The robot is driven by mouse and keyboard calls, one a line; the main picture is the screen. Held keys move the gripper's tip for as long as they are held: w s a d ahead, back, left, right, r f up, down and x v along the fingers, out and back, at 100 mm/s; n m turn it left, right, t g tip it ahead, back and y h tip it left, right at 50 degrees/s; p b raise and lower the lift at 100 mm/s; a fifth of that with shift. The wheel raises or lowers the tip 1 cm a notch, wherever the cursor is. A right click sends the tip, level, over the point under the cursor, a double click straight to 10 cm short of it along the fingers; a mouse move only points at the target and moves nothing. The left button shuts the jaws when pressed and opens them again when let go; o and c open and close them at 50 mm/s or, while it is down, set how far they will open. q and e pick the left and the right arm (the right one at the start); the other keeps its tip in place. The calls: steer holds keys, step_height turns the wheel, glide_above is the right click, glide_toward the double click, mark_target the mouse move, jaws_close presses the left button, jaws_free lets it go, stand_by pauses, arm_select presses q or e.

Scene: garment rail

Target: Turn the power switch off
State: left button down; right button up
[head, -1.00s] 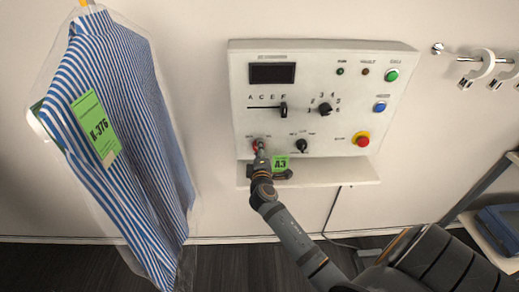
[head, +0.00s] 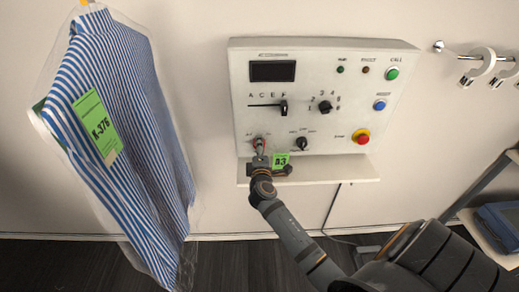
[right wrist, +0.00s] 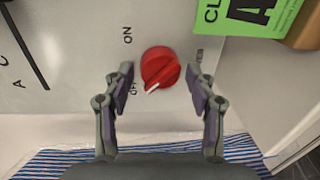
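The power switch is a red round knob (right wrist: 160,68) with a white pointer line, on the light panel face in the right wrist view. The line points down-left, towards the OFF label (right wrist: 132,88). The ON label (right wrist: 127,35) is up-left of the knob, and a third label at its right is too blurred to read. My right gripper (right wrist: 160,76) is open, one finger on each side of the knob with gaps showing. In the head view the right gripper (head: 260,149) is at the panel's lower left and largely covers the knob. My left gripper is not in view.
The control panel (head: 325,70) carries a slider (head: 284,107), other knobs, buttons and a red emergency button (head: 362,137). A shelf (head: 340,170) with a green tag (head: 280,160) juts out below. A bagged striped shirt (head: 120,130) hangs at left.

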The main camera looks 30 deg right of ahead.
steer(key=shift+s, duration=0.1)
steer(key=v, duration=1.2)
